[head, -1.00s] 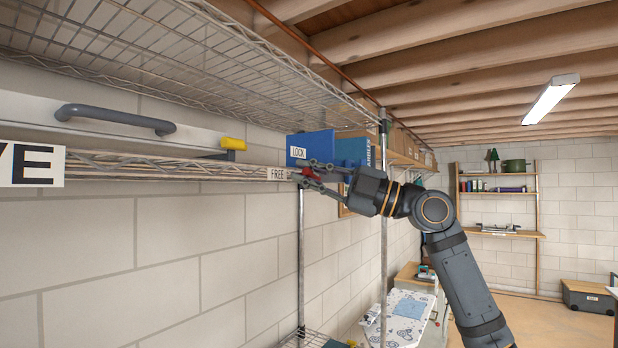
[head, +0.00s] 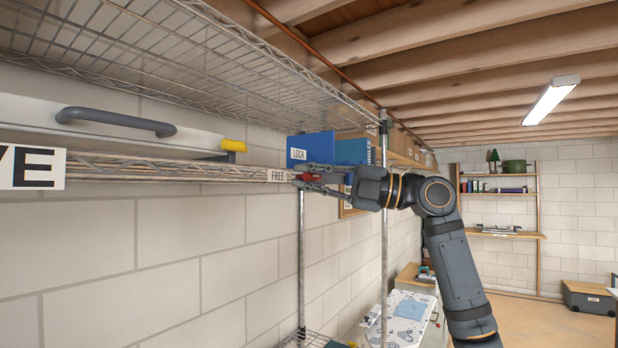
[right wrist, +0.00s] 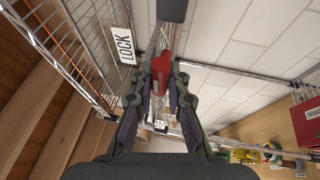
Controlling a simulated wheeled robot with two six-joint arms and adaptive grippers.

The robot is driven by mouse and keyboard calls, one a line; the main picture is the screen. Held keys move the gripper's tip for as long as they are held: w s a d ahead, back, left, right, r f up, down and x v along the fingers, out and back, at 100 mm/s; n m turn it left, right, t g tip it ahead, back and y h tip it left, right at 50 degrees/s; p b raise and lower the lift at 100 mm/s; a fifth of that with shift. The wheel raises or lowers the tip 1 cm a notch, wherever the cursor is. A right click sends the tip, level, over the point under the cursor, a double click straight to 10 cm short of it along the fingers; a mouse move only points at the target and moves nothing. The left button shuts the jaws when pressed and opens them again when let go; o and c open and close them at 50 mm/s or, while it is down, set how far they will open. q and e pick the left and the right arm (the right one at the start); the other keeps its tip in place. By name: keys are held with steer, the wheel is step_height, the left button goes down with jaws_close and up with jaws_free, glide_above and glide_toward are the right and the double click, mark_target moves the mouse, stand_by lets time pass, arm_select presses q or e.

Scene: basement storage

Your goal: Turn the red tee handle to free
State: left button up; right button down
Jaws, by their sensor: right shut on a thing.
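The red tee handle (head: 307,178) is at the right end of the wire shelf rail, between the FREE label (head: 278,175) and the blue panel with the LOCK label (head: 298,154). My right gripper (head: 318,181) reaches it from the right and is shut on it. In the right wrist view, the red handle (right wrist: 161,68) stands between the two fingers (right wrist: 159,88), which partly cover it. The LOCK label (right wrist: 123,45) shows to its left there. The exact angle of the handle's bar is hard to tell. My left gripper is not in view.
A wire shelf (head: 170,50) hangs above the handle. A chrome post (head: 384,230) stands close to my right wrist. A grey bar handle (head: 115,121) and a yellow-ended part (head: 233,145) are at the left.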

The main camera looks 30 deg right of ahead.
steer(key=c, duration=1.3)
jaws_free()
steer(key=shift+c, duration=0.2)
steer(key=v, duration=0.7)
steer(key=shift+s+d, duration=0.15)
steer(key=shift+d, duration=0.05)
